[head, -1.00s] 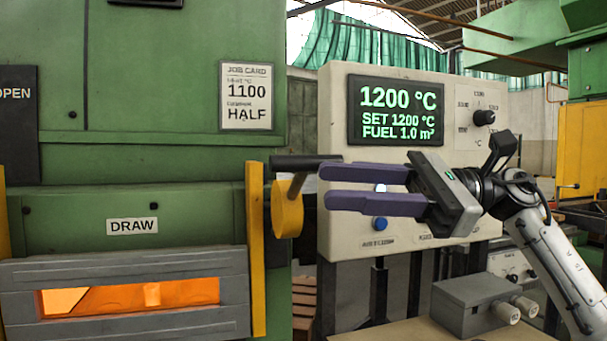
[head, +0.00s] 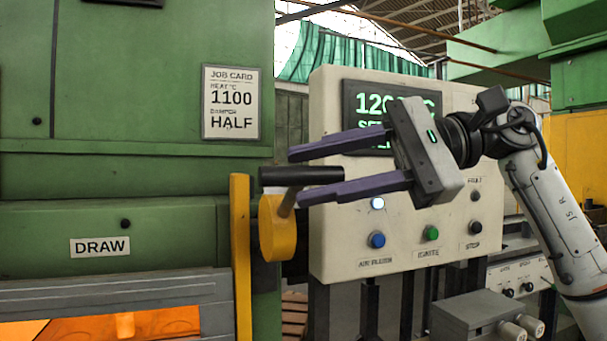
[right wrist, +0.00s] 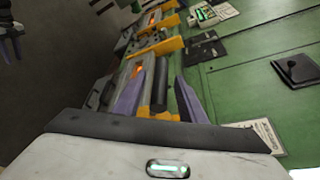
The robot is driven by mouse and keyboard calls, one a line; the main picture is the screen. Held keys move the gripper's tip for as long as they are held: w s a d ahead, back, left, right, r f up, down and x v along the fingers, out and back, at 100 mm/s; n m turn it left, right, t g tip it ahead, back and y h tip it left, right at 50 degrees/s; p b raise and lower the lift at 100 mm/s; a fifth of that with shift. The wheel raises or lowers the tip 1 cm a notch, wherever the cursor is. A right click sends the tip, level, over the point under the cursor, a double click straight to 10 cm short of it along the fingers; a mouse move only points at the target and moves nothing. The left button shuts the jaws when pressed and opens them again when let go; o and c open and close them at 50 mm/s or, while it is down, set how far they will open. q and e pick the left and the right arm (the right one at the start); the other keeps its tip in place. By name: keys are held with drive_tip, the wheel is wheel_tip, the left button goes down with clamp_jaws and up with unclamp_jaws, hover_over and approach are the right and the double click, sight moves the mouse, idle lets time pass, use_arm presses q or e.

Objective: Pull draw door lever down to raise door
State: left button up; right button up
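The draw door lever has a black handle (head: 283,176) on a short arm from a yellow hub (head: 272,232), right of the yellow post. The handle stands a little above the hub. My right gripper (head: 296,178) is open, with one purple finger above the handle and one below. In the right wrist view the black handle (right wrist: 161,82) lies between the two fingers; contact cannot be told. The grey draw door (head: 120,292) is at the lower left, under the DRAW label (head: 100,247), with an orange glow in its slot. Part of my left gripper (right wrist: 12,45) shows at the right wrist view's edge.
A control panel (head: 335,245) with a screen and buttons stands behind my right gripper, which partly covers the screen. The yellow post (head: 241,260) rises just left of the lever. A grey box with knobs (head: 470,318) is at the lower right. A job card (head: 231,120) is above.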

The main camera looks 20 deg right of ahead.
drive_tip(key=shift+x, duration=1)
drive_tip(key=shift+c, duration=0.3)
clamp_jaws()
